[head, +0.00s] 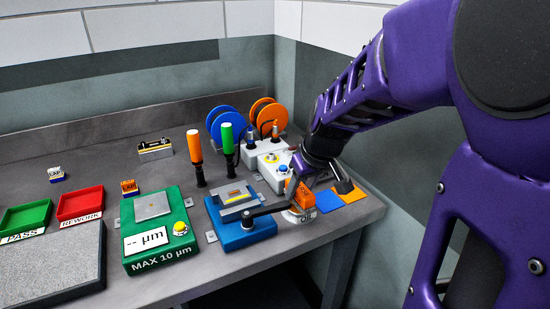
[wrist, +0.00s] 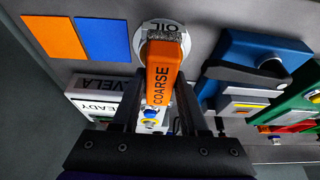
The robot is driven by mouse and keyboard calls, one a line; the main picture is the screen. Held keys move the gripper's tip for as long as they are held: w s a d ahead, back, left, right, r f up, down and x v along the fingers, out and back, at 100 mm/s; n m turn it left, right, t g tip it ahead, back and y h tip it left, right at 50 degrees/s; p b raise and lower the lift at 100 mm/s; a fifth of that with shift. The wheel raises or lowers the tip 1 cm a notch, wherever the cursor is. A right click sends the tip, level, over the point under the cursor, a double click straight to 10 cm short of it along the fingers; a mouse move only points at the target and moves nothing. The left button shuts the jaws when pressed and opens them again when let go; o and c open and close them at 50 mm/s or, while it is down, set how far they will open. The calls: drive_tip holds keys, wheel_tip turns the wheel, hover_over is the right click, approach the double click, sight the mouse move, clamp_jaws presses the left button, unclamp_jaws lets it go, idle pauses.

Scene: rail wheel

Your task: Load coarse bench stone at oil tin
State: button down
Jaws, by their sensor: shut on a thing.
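The coarse bench stone (head: 300,194) is an orange block marked COARSE, with a grey gritty end. It also shows in the wrist view (wrist: 164,68). My gripper (head: 306,178) is shut on it, with one finger on each side in the wrist view (wrist: 158,98). The oil tin (head: 300,215) is a round white tin marked OIL on the bench. In the wrist view the grey end lies over the tin (wrist: 141,40) and hides part of its top. I cannot tell whether stone and tin touch.
A blue fixture (head: 238,232) with a dark arm stands just left of the tin. Blue (head: 328,201) and orange (head: 349,193) pads lie to its right near the bench edge. A white control box (head: 272,172) stands behind. A green gauge (head: 158,240) is farther left.

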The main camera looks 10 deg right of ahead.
sight(300, 188)
drive_tip(key=shift+f+b, duration=0.55)
idle(1.6)
drive_tip(key=shift+r, duration=0.15)
drive_tip(key=shift+r+p, duration=2.55)
drive_tip(key=shift+r, duration=0.9)
